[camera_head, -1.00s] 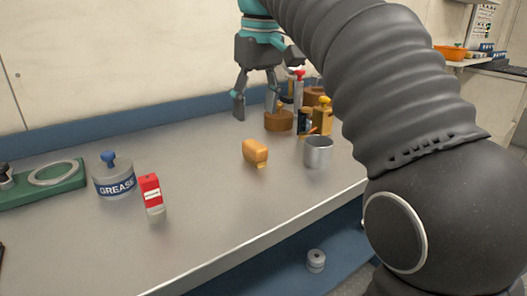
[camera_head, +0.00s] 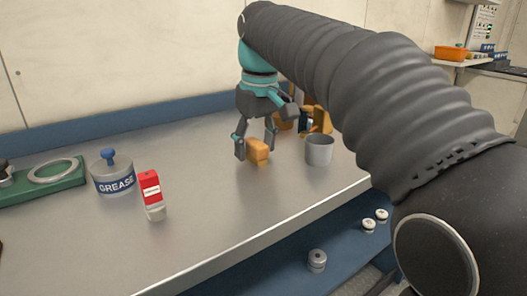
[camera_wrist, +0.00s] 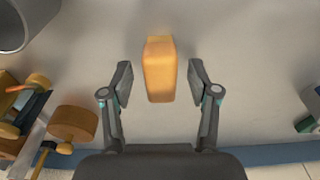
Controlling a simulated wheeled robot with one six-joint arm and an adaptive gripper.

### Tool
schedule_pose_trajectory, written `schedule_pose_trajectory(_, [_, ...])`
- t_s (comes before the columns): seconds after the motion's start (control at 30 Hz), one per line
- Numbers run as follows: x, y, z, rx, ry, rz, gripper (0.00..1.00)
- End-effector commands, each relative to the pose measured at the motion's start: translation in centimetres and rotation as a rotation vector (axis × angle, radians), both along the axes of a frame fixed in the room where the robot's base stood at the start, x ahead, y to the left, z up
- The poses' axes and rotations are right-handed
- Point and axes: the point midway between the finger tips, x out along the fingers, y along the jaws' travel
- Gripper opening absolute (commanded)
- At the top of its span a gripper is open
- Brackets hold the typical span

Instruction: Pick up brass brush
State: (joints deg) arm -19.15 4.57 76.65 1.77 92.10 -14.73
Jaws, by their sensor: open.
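The brass brush seems to be the small orange-tan block (camera_head: 257,149) on the grey workbench; its bristles cannot be made out. In the wrist view the block (camera_wrist: 159,68) lies between and just beyond the fingertips, with a gap on each side. My gripper (camera_head: 256,149) points down over the block, its fingers apart and empty. In the wrist view my gripper (camera_wrist: 158,82) is open around the near part of the block, not visibly touching it.
A metal cup (camera_head: 319,150) stands close to the right of the block. Orange and wooden items (camera_head: 318,117) stand behind. The bench's front middle is clear.

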Motion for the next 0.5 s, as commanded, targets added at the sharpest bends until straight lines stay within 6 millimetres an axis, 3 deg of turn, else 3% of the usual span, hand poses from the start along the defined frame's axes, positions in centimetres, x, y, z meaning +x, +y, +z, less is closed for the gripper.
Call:
schedule_pose_trajectory(0.13, [0.0, 0.0, 0.05, 0.0, 0.0, 0.0, 0.58])
schedule_pose_trajectory(0.37, [0.0, 0.0, 0.05, 0.0, 0.0, 0.0, 0.0])
schedule_pose_trajectory(0.5, [0.01, 0.01, 0.06, 0.0, 0.0, 0.0, 0.0])
